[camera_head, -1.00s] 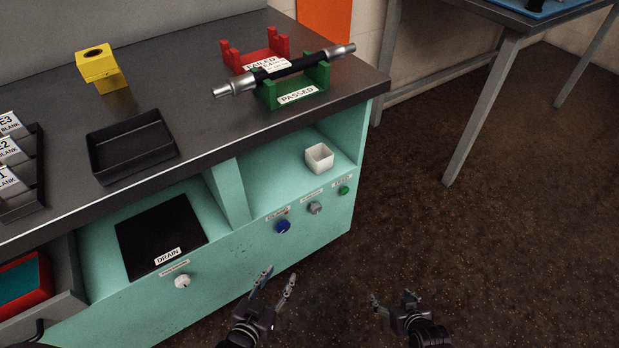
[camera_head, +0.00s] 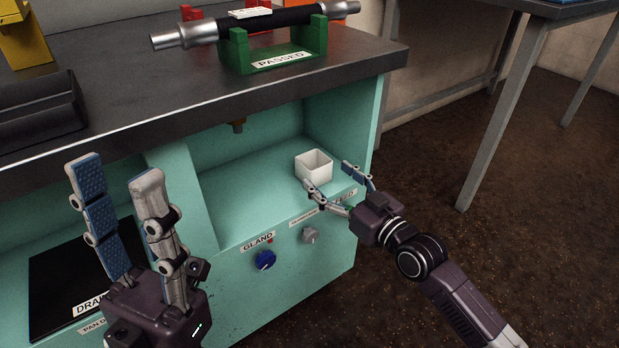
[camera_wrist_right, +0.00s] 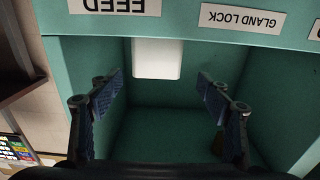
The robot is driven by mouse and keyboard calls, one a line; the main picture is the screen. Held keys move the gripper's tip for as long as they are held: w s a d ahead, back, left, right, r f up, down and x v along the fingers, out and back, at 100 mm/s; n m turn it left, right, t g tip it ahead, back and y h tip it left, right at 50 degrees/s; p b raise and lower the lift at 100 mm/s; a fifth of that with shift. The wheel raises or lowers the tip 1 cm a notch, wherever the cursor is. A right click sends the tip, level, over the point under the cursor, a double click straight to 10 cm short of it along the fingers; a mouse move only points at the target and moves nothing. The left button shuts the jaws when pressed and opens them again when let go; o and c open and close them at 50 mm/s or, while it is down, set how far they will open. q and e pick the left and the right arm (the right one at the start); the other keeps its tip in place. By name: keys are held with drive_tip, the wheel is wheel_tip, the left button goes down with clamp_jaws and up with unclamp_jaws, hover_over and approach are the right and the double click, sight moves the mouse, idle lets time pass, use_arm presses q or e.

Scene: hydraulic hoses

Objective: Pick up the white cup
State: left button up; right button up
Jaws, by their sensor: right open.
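The white cup (camera_head: 314,165) is a small, square, open-topped cup. It stands upright in the right-hand open compartment of the teal bench, near its front edge. My right gripper (camera_head: 330,176) is open in front of the cup, with its fingertips close to it. In the right wrist view the cup (camera_wrist_right: 157,58) shows between and ahead of the two open fingers (camera_wrist_right: 158,88), apart from both. My left gripper (camera_head: 114,178) is open and empty, raised in front of the bench at the left.
The compartment's teal side wall (camera_head: 337,110) and the bench top (camera_head: 225,88) bound the space around the cup. Below are a blue knob (camera_head: 265,260) and a grey knob (camera_head: 310,236). A hose rests on the green PASSED stand (camera_head: 272,58) above.

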sight(306, 155)
drive_tip(key=b+x, duration=0.3)
drive_tip(key=x, duration=0.4)
drive_tip(key=shift+w+d, duration=0.15)
drive_tip(key=shift+w, duration=0.05)
drive_tip(key=c, duration=1.2)
